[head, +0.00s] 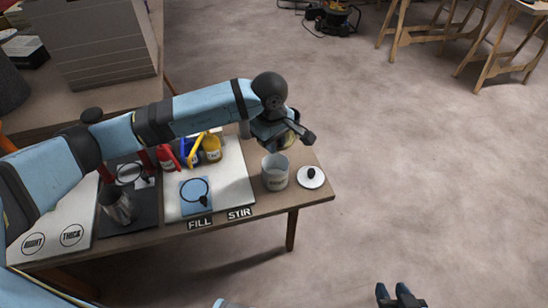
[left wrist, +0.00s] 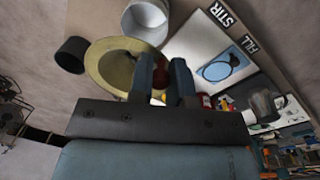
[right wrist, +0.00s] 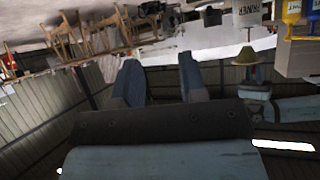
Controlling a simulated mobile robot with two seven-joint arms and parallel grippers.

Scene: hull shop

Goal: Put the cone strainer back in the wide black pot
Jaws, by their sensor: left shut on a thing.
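My left gripper (head: 289,138) is shut on the cone strainer, above the far right part of the bench. The strainer (left wrist: 108,66) is a tan-yellow cone with a wide rim, held by the fingers in the left wrist view. In the head view I cannot make out the pot; my left gripper and arm cover that area. My right gripper (head: 400,296) is empty and open, low in front of the bench; its parted fingers also show in the right wrist view (right wrist: 160,80).
A white bucket (head: 275,172) and a white lid with a black knob (head: 311,177) stand at the bench's right end. Red, blue and yellow (head: 212,149) bottles stand under my left arm. A blue square (head: 195,193) lies on the white board. A metal can (head: 117,206) stands left.

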